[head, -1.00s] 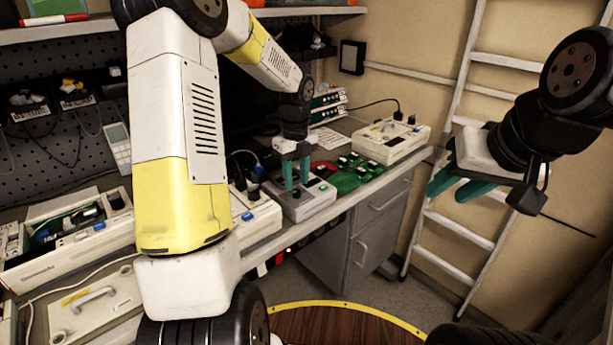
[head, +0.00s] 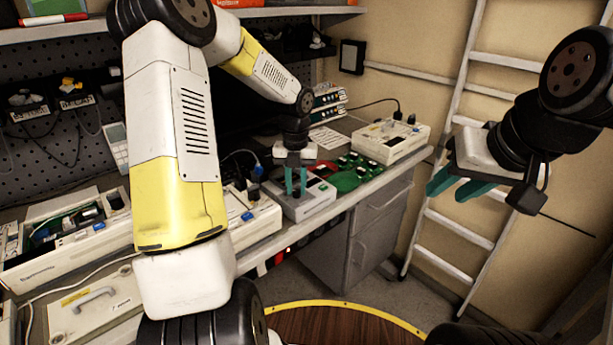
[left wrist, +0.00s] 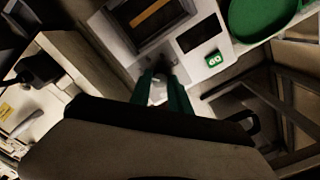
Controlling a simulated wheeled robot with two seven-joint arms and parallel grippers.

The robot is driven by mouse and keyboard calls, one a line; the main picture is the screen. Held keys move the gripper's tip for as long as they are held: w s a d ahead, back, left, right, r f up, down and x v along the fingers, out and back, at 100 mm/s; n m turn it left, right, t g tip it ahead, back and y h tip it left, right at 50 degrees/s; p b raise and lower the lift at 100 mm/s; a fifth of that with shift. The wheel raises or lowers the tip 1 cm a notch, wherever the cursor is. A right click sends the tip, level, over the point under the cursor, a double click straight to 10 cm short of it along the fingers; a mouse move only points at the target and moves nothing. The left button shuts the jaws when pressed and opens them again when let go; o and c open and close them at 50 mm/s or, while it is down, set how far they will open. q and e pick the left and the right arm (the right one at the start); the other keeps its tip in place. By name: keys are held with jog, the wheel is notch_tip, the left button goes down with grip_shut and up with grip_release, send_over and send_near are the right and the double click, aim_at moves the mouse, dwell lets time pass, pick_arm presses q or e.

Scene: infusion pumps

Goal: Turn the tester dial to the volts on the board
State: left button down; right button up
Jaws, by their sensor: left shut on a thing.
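The tester (head: 315,204) is a grey box on the bench, near its front edge. In the left wrist view the tester (left wrist: 222,27) shows a dark display, a framed panel and a green GO button (left wrist: 213,59). My left gripper (head: 296,192) points down over the tester's left part, its teal fingers close together at the dial. The left wrist view shows the gripper (left wrist: 162,92) shut on the dial (left wrist: 158,91), a pale bit of which shows between the fingers. Its pointer setting is hidden. My right gripper (head: 457,188) is open and empty, away from the bench.
Green boards (head: 345,181) lie right of the tester. A white pump case (head: 392,140) stands farther right, and another opened case (head: 256,219) stands close on the left. A ladder (head: 448,225) leans at the right. No voltage figure is readable.

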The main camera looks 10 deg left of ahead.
pick_arm(q)
jog(key=m, duration=0.3)
jog(key=shift+m, duration=0.4)
jog(key=m, duration=0.2)
jog(key=shift+f+m, duration=0.1)
jog(key=shift+m, duration=0.6)
jog(key=c, duration=1.4)
grip_release()
jog(key=shift+o, duration=0.2)
jog(key=shift+r, duration=3.6)
jog(key=shift+c, duration=0.2)
